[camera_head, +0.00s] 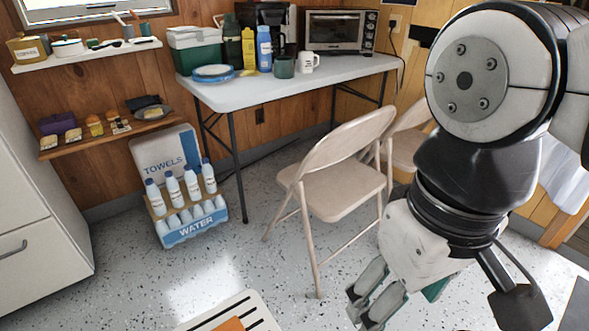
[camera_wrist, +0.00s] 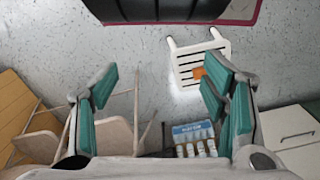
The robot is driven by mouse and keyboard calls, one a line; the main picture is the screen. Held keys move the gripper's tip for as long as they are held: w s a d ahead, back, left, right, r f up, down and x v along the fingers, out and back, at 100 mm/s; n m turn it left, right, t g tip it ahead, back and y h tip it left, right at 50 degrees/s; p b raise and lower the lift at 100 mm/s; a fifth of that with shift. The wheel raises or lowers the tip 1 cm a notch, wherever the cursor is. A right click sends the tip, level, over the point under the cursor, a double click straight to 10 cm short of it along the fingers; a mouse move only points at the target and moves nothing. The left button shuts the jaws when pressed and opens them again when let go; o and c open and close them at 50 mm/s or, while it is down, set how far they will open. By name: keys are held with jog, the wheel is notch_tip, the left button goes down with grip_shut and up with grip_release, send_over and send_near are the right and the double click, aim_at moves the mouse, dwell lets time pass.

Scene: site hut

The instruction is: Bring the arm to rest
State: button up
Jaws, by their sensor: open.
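My gripper (camera_head: 366,302) hangs low at the end of my arm, right of centre in the head view, fingers pointing downward above the floor. It is in front of the beige folding chair (camera_head: 338,170). In the wrist view my gripper (camera_wrist: 158,98) has its green-padded fingers spread wide, with nothing between them. The arm is bent, with its large rounded joint high at the right. Part of the gripper's far side is hidden in the head view.
A white slatted stool (camera_head: 243,312) carries an orange item (camera_head: 230,324); the stool also shows in the wrist view (camera_wrist: 221,44). A water-bottle crate (camera_head: 190,228) stands by the wall. A grey table (camera_head: 300,83) holds several items. Speckled floor (camera_head: 130,285) is clear left of the stool.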

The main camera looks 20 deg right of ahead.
dwell(0.5)
notch_tip(320, 180, up, 30)
jog(key=t+p, duration=0.4)
jog(key=p, duration=2.4)
jog(key=shift+d, duration=0.3)
jog(key=shift+a+f, duration=0.1)
